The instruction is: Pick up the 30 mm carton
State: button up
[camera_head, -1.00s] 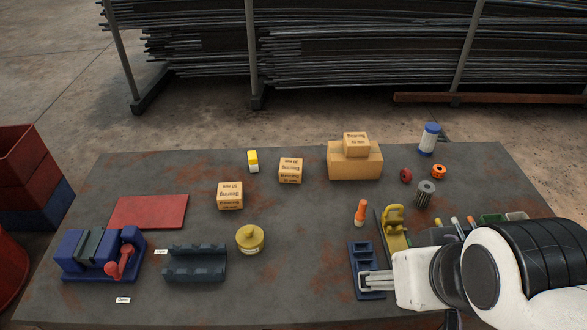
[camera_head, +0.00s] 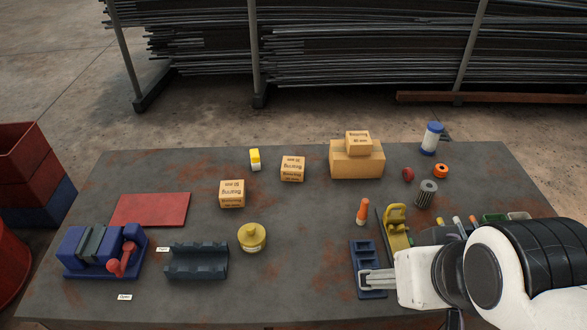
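Three small tan cartons with black "Bearing" print are in view. One carton (camera_head: 232,194) stands alone at the middle left, and a second carton (camera_head: 293,169) stands a little farther back to its right. A third carton (camera_head: 358,144) sits on top of a larger plain cardboard box (camera_head: 356,165). The size numbers are too small for me to read surely, so I cannot tell which is 30 mm. My gripper (camera_head: 368,283) is low at the front right, over or beside a blue slotted tray (camera_head: 357,257), away from all the cartons. I cannot make out its finger gap.
A yellow round tin (camera_head: 252,237), a dark grey V-shaped holder (camera_head: 196,262) and a blue vise (camera_head: 102,251) are at the front left, with a red mat (camera_head: 150,209) behind. An orange-capped bottle (camera_head: 362,211) and a yellow tool (camera_head: 396,227) stand near my gripper. The table between cartons and tin is clear.

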jog(key=shift+w, duration=0.1)
jog(key=w+a+f+t+y, duration=0.1)
jog(key=w+a, duration=0.2)
jog(key=w, duration=0.7)
jog(key=w+a+f+t, duration=0.15)
jog(key=w+a, duration=0.25)
jog(key=w, duration=0.6)
jog(key=w+a+t+y, duration=0.1)
jog(key=w+a+t, duration=0.15)
jog(key=w, duration=0.85)
jog(key=w+a+f+t+h, duration=0.1)
jog(key=w+a+f, duration=0.3)
jog(key=w+f, duration=0.5)
jog(key=m+t+h, duration=0.1)
jog(key=t+h, duration=0.1)
send_near(294, 166)
jog(key=x, duration=0.3)
jog(key=shift+w+r, duration=0.15)
jog(key=shift+r, duration=0.15)
jog(key=shift+f+h, duration=0.3)
jog(key=shift+w, duration=0.1)
jog(key=shift+x, duration=1.25)
